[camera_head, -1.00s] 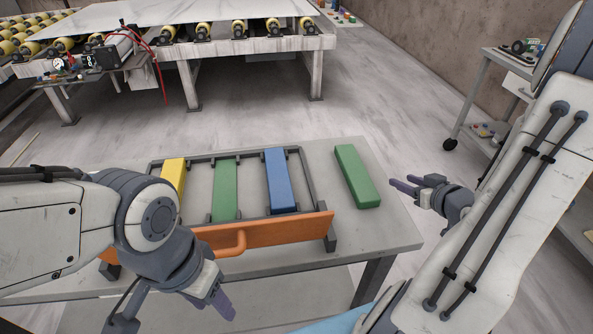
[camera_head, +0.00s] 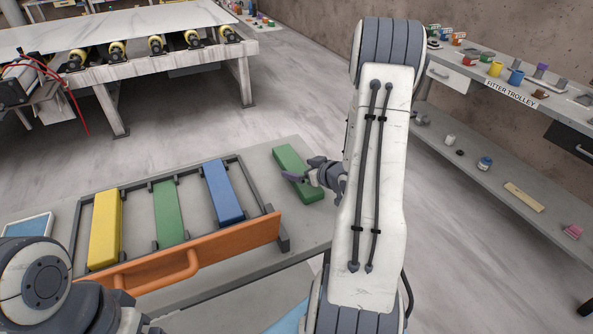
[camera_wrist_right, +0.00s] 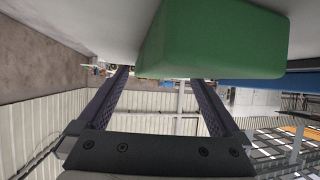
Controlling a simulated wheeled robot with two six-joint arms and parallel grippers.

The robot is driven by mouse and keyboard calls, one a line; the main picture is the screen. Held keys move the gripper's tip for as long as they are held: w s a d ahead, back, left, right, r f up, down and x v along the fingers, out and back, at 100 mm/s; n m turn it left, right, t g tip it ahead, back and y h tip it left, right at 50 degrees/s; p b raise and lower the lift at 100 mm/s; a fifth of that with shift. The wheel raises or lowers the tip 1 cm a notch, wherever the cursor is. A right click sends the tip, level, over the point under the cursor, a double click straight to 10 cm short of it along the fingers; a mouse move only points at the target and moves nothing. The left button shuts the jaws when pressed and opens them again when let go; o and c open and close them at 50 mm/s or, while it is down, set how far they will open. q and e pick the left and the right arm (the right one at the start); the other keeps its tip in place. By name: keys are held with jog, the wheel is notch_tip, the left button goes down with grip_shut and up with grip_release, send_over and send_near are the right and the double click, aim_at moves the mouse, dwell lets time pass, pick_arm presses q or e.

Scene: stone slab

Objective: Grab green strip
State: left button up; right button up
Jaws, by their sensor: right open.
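A loose green strip (camera_head: 292,160) lies on the grey table to the right of the rack. Another green strip (camera_head: 169,210) sits in the rack between a yellow strip (camera_head: 105,228) and a blue strip (camera_head: 223,192). My right gripper (camera_head: 300,170) is open, at the loose green strip, with its fingers over it in the head view. In the right wrist view, the green strip (camera_wrist_right: 215,40) looms large just beyond the open, empty right gripper (camera_wrist_right: 160,76), offset to the right. My left arm shows at the lower left; its fingers are out of sight.
The rack has an orange front board (camera_head: 190,255) with a handle. A blue-and-white panel (camera_head: 28,226) lies at the table's left. A fitter trolley (camera_head: 470,75) stands at right, and a roller table (camera_head: 150,40) at the back.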

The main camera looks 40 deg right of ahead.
jog(key=shift+w+f, duration=0.2)
jog(key=shift+w, duration=0.15)
jog(key=shift+c, duration=0.3)
grip_shut()
jog(key=shift+r, duration=0.1)
